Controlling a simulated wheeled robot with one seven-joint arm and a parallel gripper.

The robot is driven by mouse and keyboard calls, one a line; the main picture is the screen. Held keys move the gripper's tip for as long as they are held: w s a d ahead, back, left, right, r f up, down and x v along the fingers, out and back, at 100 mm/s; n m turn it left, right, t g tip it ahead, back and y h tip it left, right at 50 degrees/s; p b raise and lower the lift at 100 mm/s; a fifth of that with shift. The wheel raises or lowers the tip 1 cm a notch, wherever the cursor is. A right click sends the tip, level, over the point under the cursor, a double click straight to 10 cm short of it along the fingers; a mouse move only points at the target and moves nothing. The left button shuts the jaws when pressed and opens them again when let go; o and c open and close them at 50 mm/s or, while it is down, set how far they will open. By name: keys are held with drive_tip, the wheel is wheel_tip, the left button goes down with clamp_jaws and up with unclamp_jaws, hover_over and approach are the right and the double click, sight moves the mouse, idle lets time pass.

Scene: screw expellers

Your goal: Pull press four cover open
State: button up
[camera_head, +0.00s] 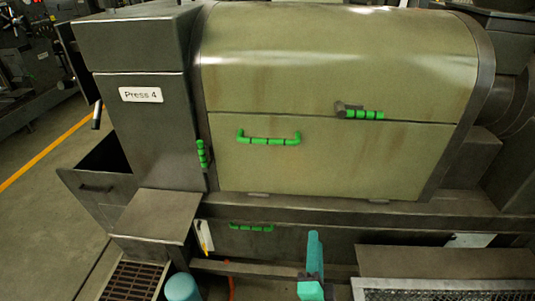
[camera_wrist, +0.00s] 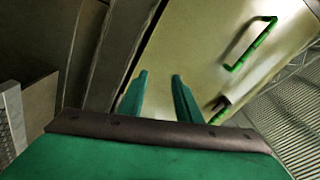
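Press 4, marked by a white label (camera_head: 141,94), has a rounded olive-beige cover (camera_head: 330,160), which sits closed. A green bar handle (camera_head: 268,139) is on the cover's front; it also shows in the wrist view (camera_wrist: 250,45). A green-gripped latch (camera_head: 360,113) lies sideways at the cover's seam, right of the handle; its lower part shows in the wrist view (camera_wrist: 218,108). My gripper (camera_head: 314,240) is at the lower middle, in front of and below the cover. In the wrist view its two teal fingers (camera_wrist: 159,76) stand apart with nothing between them. It touches no handle.
A small green grip (camera_head: 201,153) is on the press's left side, and another green handle (camera_head: 251,227) is on the lower panel. A dark ledge (camera_head: 350,208) runs under the cover. A mesh-topped part (camera_head: 440,292) is at the lower right. Open floor (camera_head: 40,225) lies left.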

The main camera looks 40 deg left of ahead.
drive_tip(key=w+a+r+g+y, duration=0.1)
drive_tip(key=w+a+r+y, duration=0.25)
drive_tip(key=a+r, duration=0.5)
drive_tip(key=n+g+y, duration=0.2)
drive_tip(key=g+y, duration=0.1)
drive_tip(key=y, duration=0.1)
approach(268, 143)
drive_tip(key=shift+g, duration=0.3)
drive_tip(key=x, duration=0.9)
drive_tip(key=shift+w+r, duration=0.15)
drive_tip(key=shift+r, duration=0.05)
drive_tip(key=shift+w+a, duration=0.45)
drive_tip(key=shift+a, duration=0.1)
drive_tip(key=shift+w+r, duration=0.1)
drive_tip(key=shift+w, duration=0.1)
drive_tip(key=shift+s+a, duration=0.1)
drive_tip(key=shift+a, duration=0.1)
drive_tip(key=shift+s+a, duration=0.1)
drive_tip(key=c, duration=0.4)
clamp_jaws()
